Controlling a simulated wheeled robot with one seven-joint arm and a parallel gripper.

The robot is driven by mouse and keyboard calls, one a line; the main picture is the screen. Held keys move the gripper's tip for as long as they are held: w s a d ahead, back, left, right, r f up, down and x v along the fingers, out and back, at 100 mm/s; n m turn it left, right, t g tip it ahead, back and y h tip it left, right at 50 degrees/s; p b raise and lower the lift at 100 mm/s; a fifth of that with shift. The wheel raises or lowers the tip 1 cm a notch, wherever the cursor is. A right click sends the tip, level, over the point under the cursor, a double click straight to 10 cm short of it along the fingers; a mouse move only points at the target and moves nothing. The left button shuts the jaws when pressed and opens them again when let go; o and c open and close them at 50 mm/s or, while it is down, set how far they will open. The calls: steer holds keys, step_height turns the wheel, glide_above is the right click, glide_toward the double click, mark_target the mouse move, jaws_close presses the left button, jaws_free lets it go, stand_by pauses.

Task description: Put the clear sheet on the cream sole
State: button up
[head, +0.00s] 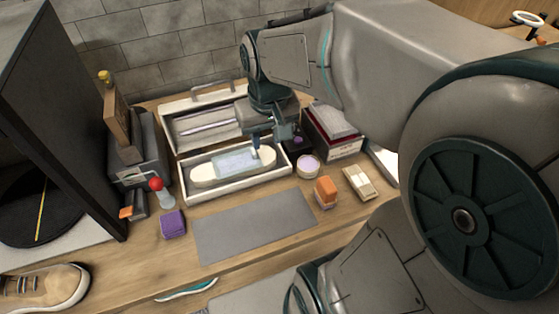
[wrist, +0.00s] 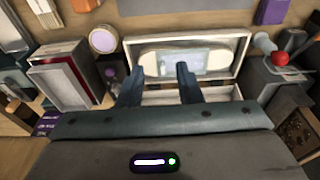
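The cream sole (head: 203,174) lies flat in a white open box; it also shows in the wrist view (wrist: 149,68). The clear sheet (head: 232,163), pale bluish, lies over the middle of the sole, and shows in the wrist view (wrist: 196,58) too. My gripper (head: 258,150) is above the right part of the box, pointing down. In the wrist view its two dark fingers (wrist: 160,76) stand apart with nothing between them. One fingertip overlaps the sheet's edge in the picture; I cannot tell whether it touches.
A second white box (head: 185,140) with a rod stands behind. A round jar (head: 308,166), an orange-topped block (head: 326,192) and stacked boxes (head: 333,130) are at the right. A purple block (head: 173,224) and red-knobbed tool (head: 157,184) are at the left. A grey mat (head: 255,228) in front is bare.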

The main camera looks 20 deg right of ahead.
steer(key=s+t, duration=0.1)
steer(key=s, duration=0.7)
steer(key=shift+s+f, duration=0.2)
steer(key=shift+f, duration=0.05)
steer(key=shift+c, duration=0.3)
stand_by(0.4)
